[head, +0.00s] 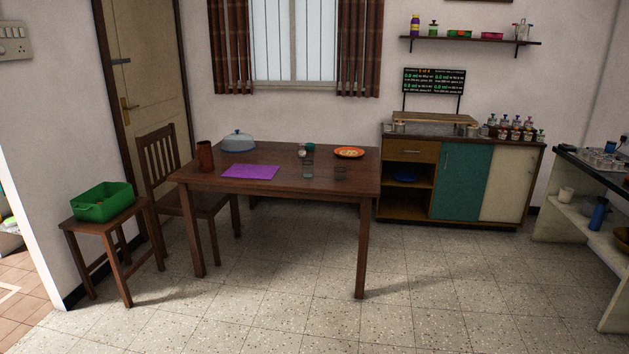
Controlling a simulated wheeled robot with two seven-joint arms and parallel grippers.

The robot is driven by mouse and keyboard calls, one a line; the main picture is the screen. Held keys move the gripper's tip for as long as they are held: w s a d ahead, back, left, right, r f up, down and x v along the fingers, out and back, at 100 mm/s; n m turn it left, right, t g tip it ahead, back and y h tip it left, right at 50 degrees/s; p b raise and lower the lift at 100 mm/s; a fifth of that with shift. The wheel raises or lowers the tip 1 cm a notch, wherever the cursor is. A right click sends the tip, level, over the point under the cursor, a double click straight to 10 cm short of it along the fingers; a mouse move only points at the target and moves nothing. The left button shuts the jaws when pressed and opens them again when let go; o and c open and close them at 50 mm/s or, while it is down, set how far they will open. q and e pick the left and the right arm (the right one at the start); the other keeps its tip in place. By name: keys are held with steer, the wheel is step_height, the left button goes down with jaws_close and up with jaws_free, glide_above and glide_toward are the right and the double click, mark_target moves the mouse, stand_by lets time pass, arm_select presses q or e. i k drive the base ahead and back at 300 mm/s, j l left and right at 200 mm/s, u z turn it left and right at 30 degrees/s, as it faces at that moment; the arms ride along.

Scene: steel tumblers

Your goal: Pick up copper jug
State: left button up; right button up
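A reddish-brown, copper-coloured upright vessel (205,156) stands on the left end of the wooden dining table (315,187), near its edge. It looks like the copper jug, but it is too small to make out a handle or spout. A purple mat (250,172) lies to its right, and a pale lidded dish (239,142) stands behind and to the right. Neither of my grippers shows in the head view. The table is some distance ahead across the floor.
A wooden chair (160,152) stands at the table's left side. A stool (108,227) with a green basket (103,203) is further left. A sideboard (461,183) and a dark counter (590,168) stand at right. The tiled floor (400,325) in front is clear.

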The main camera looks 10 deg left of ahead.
mark_target(204, 153)
steer(key=i, duration=1.45)
steer(key=i+l+u, duration=0.1)
steer(key=i, duration=1.35)
steer(key=i+l+u, duration=0.1)
steer(key=i+u, duration=0.15)
steer(key=i, duration=0.2)
steer(key=i+l+u, duration=0.25)
steer(key=i, duration=0.25)
